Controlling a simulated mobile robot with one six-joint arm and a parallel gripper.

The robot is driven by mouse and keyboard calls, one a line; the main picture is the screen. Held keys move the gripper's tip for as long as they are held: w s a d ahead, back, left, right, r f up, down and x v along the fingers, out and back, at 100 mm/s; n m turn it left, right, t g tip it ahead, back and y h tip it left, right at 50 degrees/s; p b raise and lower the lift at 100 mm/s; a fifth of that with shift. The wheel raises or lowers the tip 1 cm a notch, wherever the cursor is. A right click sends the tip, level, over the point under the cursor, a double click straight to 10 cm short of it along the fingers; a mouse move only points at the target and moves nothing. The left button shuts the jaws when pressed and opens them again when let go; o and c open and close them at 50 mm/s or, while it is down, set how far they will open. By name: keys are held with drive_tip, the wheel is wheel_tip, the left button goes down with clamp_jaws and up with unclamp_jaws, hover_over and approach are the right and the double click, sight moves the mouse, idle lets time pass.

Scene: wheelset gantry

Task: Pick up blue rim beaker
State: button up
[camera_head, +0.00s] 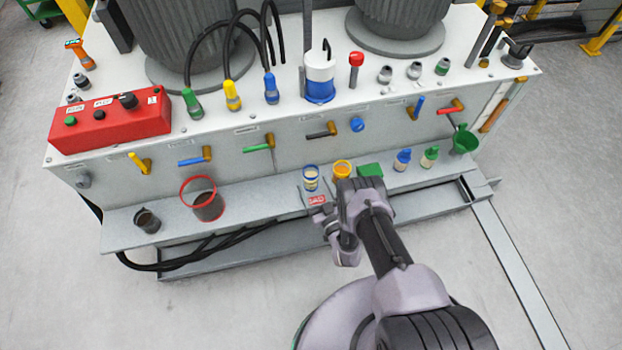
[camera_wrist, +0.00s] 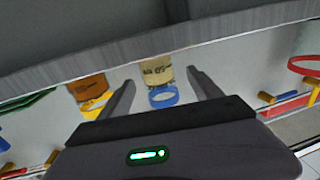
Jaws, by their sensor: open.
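The blue rim beaker (camera_head: 311,180) is a small clear cup with pale contents and dark lettering. It stands on the grey shelf (camera_head: 265,194) at the front of the machine. In the wrist view the picture is turned over, and the beaker (camera_wrist: 158,78) shows with its blue rim lowest. My gripper (camera_wrist: 162,80) is open, with one finger on each side of the beaker. I see gaps between the fingers and the beaker. In the head view my arm comes in from the lower right and ends just in front of the shelf.
A red-rimmed beaker (camera_head: 203,199) and a dark cup (camera_head: 147,221) stand farther left. Blue and green bottles (camera_head: 402,160) stand right. Coloured levers project from the panel above.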

sight(314, 184)
drive_tip(key=x, duration=0.1)
drive_tip(key=b+x, duration=0.2)
drive_tip(key=shift+w+f, duration=0.25)
drive_tip(key=shift+w, duration=0.05)
drive_tip(key=shift+w+a+r, duration=0.15)
drive_tip(key=shift+w, duration=0.15)
drive_tip(key=shift+r, duration=0.15)
